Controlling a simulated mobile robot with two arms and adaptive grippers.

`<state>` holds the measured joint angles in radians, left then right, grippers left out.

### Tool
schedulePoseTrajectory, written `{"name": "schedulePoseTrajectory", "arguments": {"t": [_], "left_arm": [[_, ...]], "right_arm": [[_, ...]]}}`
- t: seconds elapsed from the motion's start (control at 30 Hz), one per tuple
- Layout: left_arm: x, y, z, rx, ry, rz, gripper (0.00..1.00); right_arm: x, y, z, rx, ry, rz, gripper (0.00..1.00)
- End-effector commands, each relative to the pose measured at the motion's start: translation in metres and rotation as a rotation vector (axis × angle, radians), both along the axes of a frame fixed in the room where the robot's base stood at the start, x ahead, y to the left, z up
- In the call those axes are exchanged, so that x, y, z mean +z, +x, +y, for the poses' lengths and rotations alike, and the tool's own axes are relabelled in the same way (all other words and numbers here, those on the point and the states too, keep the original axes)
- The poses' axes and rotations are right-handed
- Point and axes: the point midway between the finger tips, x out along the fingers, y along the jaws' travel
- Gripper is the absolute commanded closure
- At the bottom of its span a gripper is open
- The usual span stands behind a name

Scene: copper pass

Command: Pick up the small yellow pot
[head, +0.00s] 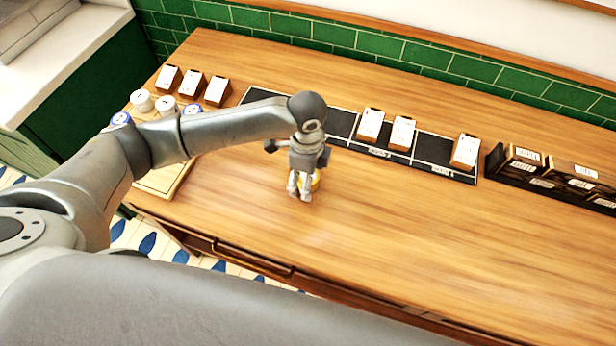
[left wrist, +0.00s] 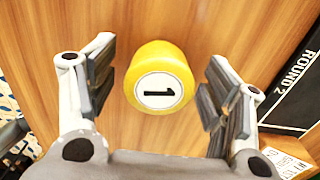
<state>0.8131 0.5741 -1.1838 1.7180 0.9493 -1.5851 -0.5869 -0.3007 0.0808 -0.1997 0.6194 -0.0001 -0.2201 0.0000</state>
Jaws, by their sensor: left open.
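The small yellow pot (left wrist: 160,60) stands on the wooden counter, its round white top marked "1" facing the left wrist camera. In the head view only a sliver of the pot (head: 316,182) shows behind my left gripper (head: 301,190). My left gripper is open and points down over the pot. In the left wrist view the pot lies between the two spread fingers of the gripper (left wrist: 158,75), with a gap visible on each side. My right gripper is not in view.
A black marked mat (head: 340,122) with several brown boxes (head: 402,132) lies behind the pot. A black rack of boxes (head: 545,178) is at the right. White pots (head: 142,100) stand on a board (head: 165,182) at the left. The counter's front right (head: 430,240) is clear.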

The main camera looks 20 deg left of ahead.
Motion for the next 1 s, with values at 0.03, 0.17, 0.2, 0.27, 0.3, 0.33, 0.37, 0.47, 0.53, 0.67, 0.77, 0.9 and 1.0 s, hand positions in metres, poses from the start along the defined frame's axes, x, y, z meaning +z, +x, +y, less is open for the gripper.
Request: {"name": "schedulePoseTrajectory", "arguments": {"t": [0.03,0.17,0.2,0.27,0.3,0.33,0.37,0.47,0.53,0.67,0.77,0.9,1.0], "left_arm": [[0.000,0.000,0.000,0.000,0.000,0.000,0.31],[0.000,0.000,0.000,0.000,0.000,0.000,0.47],[0.000,0.000,0.000,0.000,0.000,0.000,0.53],[0.001,0.000,0.000,0.000,-0.001,0.000,0.60],[0.001,0.000,0.000,0.000,-0.001,0.000,0.65],[0.001,0.000,0.000,0.000,-0.001,0.000,0.69],[0.001,0.000,0.000,0.000,-0.001,0.000,0.73],[0.001,0.000,0.000,0.000,-0.001,-0.001,0.80],[0.001,0.000,0.000,0.000,-0.001,-0.001,0.80],[0.001,0.000,0.000,0.000,-0.001,-0.001,0.80],[0.004,0.001,0.000,0.000,-0.001,-0.001,0.80],[0.015,0.001,-0.001,-0.002,-0.002,-0.004,0.80],[0.031,0.002,-0.001,-0.001,-0.004,-0.006,0.80]], "right_arm": [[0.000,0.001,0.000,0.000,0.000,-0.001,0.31],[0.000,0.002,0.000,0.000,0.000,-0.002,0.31],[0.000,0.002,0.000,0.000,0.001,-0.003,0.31],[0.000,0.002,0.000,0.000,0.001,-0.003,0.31],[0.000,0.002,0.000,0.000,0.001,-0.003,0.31],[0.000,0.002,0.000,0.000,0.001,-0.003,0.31],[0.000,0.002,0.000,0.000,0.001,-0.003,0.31],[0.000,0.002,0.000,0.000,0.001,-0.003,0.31],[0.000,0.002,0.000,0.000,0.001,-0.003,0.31],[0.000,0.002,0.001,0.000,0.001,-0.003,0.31],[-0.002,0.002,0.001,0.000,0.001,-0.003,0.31],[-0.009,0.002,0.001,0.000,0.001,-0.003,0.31],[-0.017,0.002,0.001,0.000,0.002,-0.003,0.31]]}}
